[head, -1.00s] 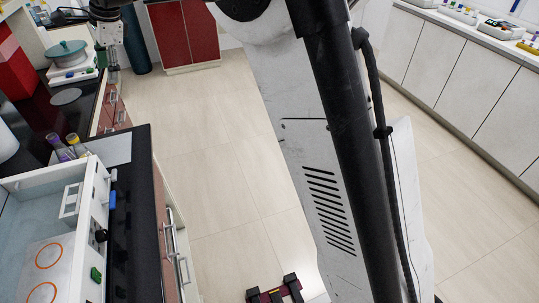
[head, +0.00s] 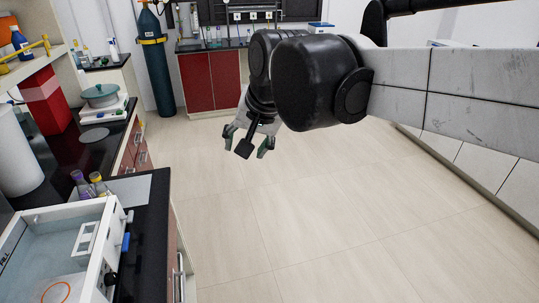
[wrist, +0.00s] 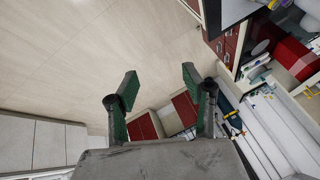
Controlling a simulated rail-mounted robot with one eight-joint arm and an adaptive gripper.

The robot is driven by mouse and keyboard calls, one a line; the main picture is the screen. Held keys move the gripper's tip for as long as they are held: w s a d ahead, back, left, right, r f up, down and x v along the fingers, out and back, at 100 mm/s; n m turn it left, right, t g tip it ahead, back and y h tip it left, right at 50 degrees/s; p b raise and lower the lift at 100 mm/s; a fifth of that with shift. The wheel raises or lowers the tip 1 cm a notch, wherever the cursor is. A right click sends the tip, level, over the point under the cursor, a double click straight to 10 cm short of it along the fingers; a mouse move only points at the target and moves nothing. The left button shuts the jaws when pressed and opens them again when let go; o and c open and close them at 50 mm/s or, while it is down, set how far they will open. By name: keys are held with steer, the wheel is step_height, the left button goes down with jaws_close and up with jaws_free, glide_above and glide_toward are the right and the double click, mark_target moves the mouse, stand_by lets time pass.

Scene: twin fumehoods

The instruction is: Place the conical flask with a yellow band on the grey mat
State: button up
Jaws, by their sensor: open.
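The conical flask with a yellow band (head: 97,184) stands on the black bench at the left, behind the white-walled bath. A similar flask with a purple band (head: 80,185) stands just left of it. The grey mat (head: 136,192) lies flat on the bench just right of the flasks, and its visible part is bare. My gripper (head: 247,143) is open and empty above the floor, right of the bench and well apart from the flasks. Its two green-padded fingers (wrist: 160,85) are spread in the wrist view, with only floor and distant cabinets beyond.
The white-walled bath (head: 112,245) fills the near left bench. A hotplate with a teal pot (head: 100,96), a grey disc (head: 94,135) and a red box (head: 45,100) stand farther back. A gas cylinder (head: 155,60) stands by red cabinets (head: 211,82). The middle floor is clear.

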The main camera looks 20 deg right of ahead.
steer(key=s+d+f+n, duration=0.2)
steer(key=s+d+f, duration=0.1)
steer(key=s, duration=0.3)
steer(key=s+d+f+n+t+h, duration=0.1)
steer(key=s+d+f+n, duration=0.1)
steer(key=s+f, duration=0.4)
steer(key=shift+s+d+f+n, duration=0.15)
steer(key=shift+s+d+n, duration=0.15)
steer(key=shift+s+d, duration=0.45)
steer(key=shift+w+f, duration=0.1)
steer(key=shift+f, duration=0.05)
step_height(320, 180, down, 4)
steer(key=b, duration=0.4)
steer(key=shift+c, duration=0.3)
